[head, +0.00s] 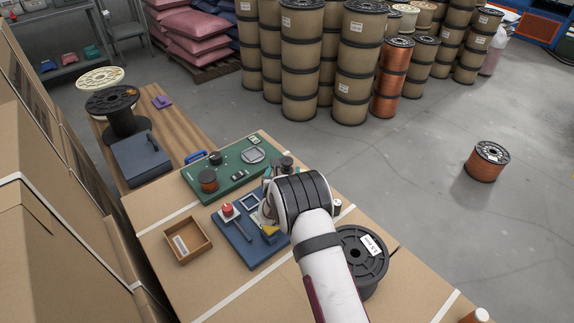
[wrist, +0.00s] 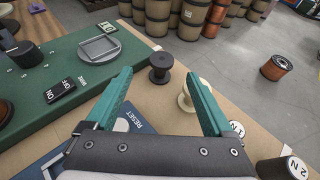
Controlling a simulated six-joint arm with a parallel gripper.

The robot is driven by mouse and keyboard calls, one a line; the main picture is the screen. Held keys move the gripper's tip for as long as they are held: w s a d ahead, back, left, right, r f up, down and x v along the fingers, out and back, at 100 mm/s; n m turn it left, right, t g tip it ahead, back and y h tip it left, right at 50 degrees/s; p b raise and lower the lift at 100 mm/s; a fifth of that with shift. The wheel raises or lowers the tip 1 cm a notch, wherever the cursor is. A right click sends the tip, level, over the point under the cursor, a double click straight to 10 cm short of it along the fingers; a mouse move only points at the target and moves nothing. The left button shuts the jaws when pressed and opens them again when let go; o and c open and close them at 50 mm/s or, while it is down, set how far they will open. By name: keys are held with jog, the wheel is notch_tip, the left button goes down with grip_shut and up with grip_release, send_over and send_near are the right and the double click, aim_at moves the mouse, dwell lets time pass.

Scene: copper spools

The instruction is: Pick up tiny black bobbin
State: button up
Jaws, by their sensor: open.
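A tiny black bobbin (wrist: 160,68) stands upright on the cardboard-coloured table top, just beyond my fingertips and roughly midway between them in the wrist view. A dark spool shape that looks like it shows in the head view (head: 287,162) beside the green board, partly behind my wrist. My gripper (wrist: 159,77) is open, its teal fingers spread wide with nothing between them. A small cream bobbin (wrist: 184,101) stands nearer, partly hidden by the right finger. The fingers are mostly hidden by my wrist in the head view.
A blue panel (head: 240,243) lies below my gripper. Numbered black cylinders (wrist: 284,168) stand at right. A large black spool (head: 365,262) stands beside my arm. An open wooden tray (head: 203,248) sits left.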

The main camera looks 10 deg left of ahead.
aim_at(287, 161)
jog(key=x, duration=0.5)
jog(key=shift+w+d, duration=0.15)
jog(key=shift+w, duration=0.25)
grip_shut()
